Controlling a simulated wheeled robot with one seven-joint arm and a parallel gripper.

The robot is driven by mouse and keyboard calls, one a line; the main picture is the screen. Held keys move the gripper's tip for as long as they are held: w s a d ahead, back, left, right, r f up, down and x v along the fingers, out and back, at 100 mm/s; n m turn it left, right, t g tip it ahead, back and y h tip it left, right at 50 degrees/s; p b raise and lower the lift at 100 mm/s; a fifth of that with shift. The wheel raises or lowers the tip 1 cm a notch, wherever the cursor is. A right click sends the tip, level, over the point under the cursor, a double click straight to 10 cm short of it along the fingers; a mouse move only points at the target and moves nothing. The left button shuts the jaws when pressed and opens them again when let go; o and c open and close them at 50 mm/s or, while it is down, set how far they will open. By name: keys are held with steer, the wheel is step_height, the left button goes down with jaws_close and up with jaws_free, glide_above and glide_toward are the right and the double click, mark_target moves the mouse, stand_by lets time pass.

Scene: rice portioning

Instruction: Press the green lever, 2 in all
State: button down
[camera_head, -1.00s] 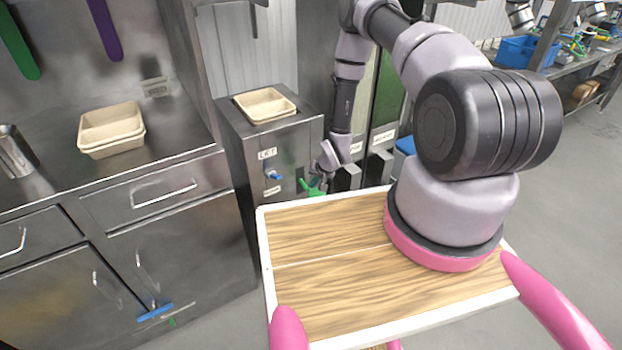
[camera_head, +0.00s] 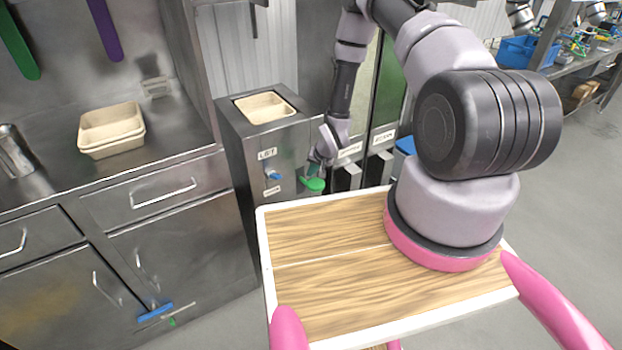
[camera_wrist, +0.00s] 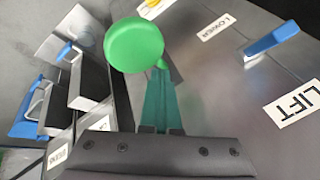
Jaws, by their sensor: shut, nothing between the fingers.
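The green lever (camera_head: 314,185) sticks out of the front of the steel dispenser cabinet, low and right of the blue lever. My gripper (camera_head: 312,170) is shut and empty, just above the green lever in the head view. I cannot tell whether the fingertips touch the lever.
The blue lever (camera_head: 272,174) sits beside the LIFT label. A beige tray (camera_head: 265,106) sits in the cabinet's top opening. More beige trays (camera_head: 111,130) stand on the left counter. Black-fronted dispensers (camera_head: 347,177) are close on the right.

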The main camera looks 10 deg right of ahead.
steer(key=shift+w+a+r, duration=0.1)
steer(key=shift+w+r, duration=0.05)
steer(key=shift+r, duration=0.4)
steer(key=shift+w+a+r, duration=0.1)
steer(key=shift+w+r, duration=0.15)
steer(key=shift+r, duration=0.55)
steer(key=shift+w+a+r, duration=0.1)
steer(key=shift+w+r, duration=0.2)
steer(key=shift+r, duration=0.5)
steer(key=shift+w+a+r, duration=0.1)
steer(key=shift+w+r, duration=0.15)
steer(key=shift+r, duration=0.55)
